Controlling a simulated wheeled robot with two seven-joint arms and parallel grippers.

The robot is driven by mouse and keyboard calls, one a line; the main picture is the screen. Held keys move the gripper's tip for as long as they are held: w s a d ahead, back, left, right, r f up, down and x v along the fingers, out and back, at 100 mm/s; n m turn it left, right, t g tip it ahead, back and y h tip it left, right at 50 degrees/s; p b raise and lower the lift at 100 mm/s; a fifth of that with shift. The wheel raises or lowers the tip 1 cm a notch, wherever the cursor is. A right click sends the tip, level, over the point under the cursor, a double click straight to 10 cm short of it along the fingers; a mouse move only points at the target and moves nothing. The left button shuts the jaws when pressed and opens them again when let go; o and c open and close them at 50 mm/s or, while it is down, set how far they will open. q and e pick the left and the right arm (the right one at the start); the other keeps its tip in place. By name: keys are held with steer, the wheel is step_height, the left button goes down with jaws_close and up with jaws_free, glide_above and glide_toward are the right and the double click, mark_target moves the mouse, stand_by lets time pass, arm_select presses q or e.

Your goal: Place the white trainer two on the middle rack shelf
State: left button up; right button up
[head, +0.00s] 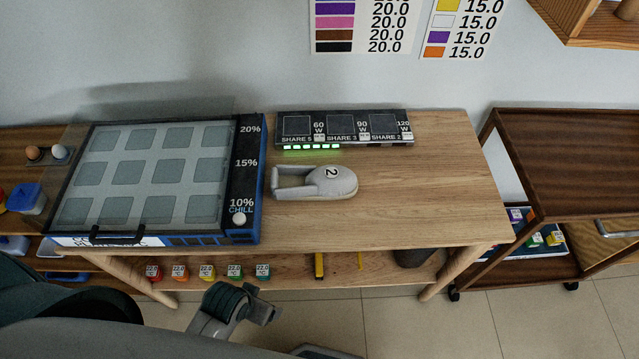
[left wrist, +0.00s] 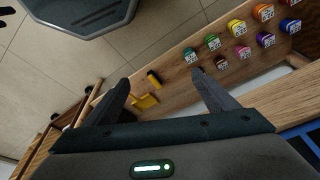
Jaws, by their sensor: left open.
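The white trainer two (head: 343,181), a pale shoe marked "2", lies on the light wood table (head: 430,190), right of the black-and-blue panel box. Its toe end points right. My left gripper (head: 258,303) is low in front of the table, below and left of the trainer and well apart from it. In the left wrist view its two fingers (left wrist: 160,82) are spread with nothing between them; the trainer does not show there. My right gripper is in neither view. A dark wood wheeled rack (head: 570,140) stands at the right; I cannot tell which shelf is its middle one.
The panel box (head: 250,190) covers the table's left part. A black display strip (head: 345,140) with green lights stands behind the trainer. The table's right half is clear. Several coloured labelled items (head: 207,272) line the lower shelf. A wooden wall shelf (head: 590,25) juts out upper right.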

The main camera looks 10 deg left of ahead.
arm_select(q)
steer(key=s+f+g+b, duration=0.1)
steer(key=s+f+b, duration=0.15)
steer(key=f, duration=0.95)
steer(key=s+f+b, duration=0.1)
steer(key=s+f, duration=0.3)
steer(key=f, duration=0.9)
steer(key=s+a+f+b, duration=0.1)
steer(key=s+f+b, duration=0.1)
steer(key=s+f, duration=0.5)
steer(key=s+a+f+g+b, duration=0.1)
steer(key=s+a+f+b, duration=0.1)
steer(key=s+f, duration=0.5)
steer(key=shift+s+a+f, duration=0.25)
steer(key=shift+s+f, duration=0.15)
steer(key=shift+f, duration=0.55)
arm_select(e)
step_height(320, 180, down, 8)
arm_select(q)
steer(key=shift+c, duration=0.2)
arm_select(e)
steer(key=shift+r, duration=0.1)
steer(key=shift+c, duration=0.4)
